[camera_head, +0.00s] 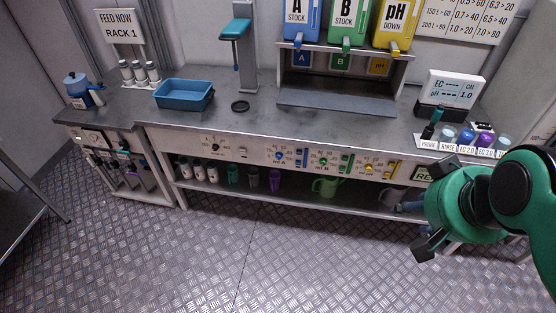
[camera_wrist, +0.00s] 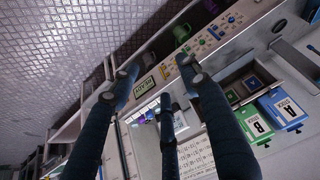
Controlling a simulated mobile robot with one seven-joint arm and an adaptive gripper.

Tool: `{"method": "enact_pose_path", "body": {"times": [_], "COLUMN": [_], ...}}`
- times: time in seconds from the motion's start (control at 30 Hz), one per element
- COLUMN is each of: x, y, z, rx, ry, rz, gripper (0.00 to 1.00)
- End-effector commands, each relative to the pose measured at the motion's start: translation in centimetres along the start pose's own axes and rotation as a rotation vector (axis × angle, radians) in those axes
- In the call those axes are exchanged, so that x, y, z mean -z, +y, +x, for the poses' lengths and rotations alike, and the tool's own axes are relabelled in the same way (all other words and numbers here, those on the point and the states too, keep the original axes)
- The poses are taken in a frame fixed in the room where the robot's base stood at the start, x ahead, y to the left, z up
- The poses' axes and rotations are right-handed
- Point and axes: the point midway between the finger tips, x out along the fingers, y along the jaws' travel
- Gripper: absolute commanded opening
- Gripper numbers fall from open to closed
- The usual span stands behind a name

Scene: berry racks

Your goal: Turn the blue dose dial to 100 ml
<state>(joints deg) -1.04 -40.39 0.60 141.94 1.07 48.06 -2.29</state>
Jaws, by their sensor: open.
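The blue dose dial (camera_head: 279,156) is a small round knob on the front panel of the bench, left of the green dial (camera_head: 323,162) and the yellow dial (camera_head: 369,168). Scale marks surround it, but its setting is too small to read. My gripper (camera_head: 425,207) is at the right, in front of the bench, well apart from the blue dial. In the wrist view, the dark fingers of my gripper (camera_wrist: 158,82) are spread and empty. The dial panel (camera_wrist: 190,50) shows beyond the fingertips there, small and partly covered.
A shelf under the panel holds bottles and a green watering can (camera_head: 326,187). On the bench are a blue tray (camera_head: 184,94), stock containers (camera_head: 346,20) on a rack and small cups (camera_head: 466,137) at the right. The floor (camera_head: 250,255) in front is clear.

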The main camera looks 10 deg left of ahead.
Motion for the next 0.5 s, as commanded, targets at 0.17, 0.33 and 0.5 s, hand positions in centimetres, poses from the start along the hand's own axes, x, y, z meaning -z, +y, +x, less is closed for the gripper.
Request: {"method": "enact_pose_path", "body": {"times": [0.17, 0.33, 0.5], "x": [4.2, 9.2, 13.9], "y": [-1.5, -3.5, -5.7], "z": [1.9, 4.2, 7.0], "rx": [0.032, 0.063, 0.086], "ry": [0.039, 0.096, 0.156], "rz": [-0.068, -0.147, -0.222], "gripper": [0.46, 0.46, 0.46]}}
